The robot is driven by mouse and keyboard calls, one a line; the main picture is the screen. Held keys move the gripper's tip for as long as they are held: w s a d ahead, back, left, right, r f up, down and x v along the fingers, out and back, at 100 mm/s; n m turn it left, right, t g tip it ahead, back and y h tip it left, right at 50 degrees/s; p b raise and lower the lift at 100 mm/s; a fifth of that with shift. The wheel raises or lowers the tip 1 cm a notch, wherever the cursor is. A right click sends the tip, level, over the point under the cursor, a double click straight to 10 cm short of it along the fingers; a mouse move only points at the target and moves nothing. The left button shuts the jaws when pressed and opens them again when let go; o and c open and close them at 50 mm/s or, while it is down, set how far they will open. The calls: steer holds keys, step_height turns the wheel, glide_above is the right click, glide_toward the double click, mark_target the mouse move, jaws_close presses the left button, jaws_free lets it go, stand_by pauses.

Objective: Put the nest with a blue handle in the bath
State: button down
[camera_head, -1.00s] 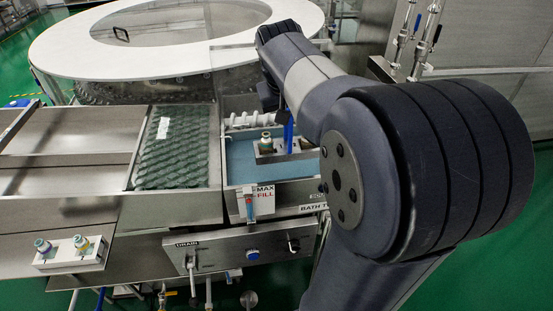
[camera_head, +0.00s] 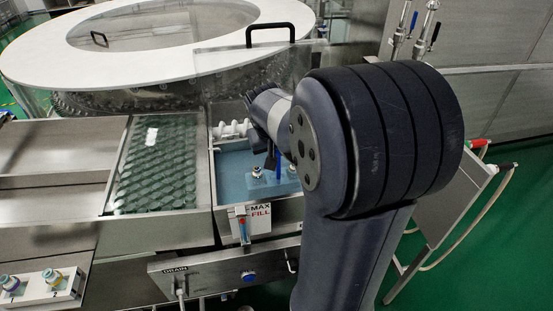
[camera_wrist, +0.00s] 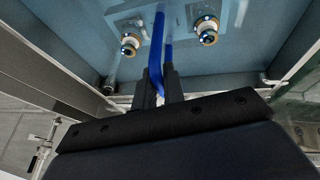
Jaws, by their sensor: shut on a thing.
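The nest with the blue handle (camera_head: 278,168) is inside the bath (camera_head: 236,185) on the right. Its plate (camera_head: 262,187) looks blue-tinted, as if under the water, and carries vials. In the wrist view two vials with orange-and-white tops stand on the plate (camera_wrist: 183,14), either side of the blue handle (camera_wrist: 160,45). My gripper (camera_wrist: 161,80) is shut on the handle from above. In the head view my arm hides part of the gripper and the bath's right side.
A white panel with bottles numbered 1 and 2 (camera_head: 40,287) sits at lower left. A tray of green-tinted glass vials (camera_head: 157,165) lies left of the bath. A white ring-topped rotary machine (camera_head: 60,70) stands behind. A MAX FILL gauge (camera_head: 243,226) is on the bath's front.

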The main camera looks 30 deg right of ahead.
steer(key=shift+f, duration=1.5)
steer(key=c, duration=2)
jaws_free()
steer(key=shift+f, duration=0.15)
steer(key=o, duration=0.5)
steer(key=shift+s+a+r, duration=0.1)
steer(key=shift+s+r, duration=0.05)
steer(key=shift+r, duration=0.45)
steer(key=v, duration=1.1)
steer(key=shift+b, duration=0.4)
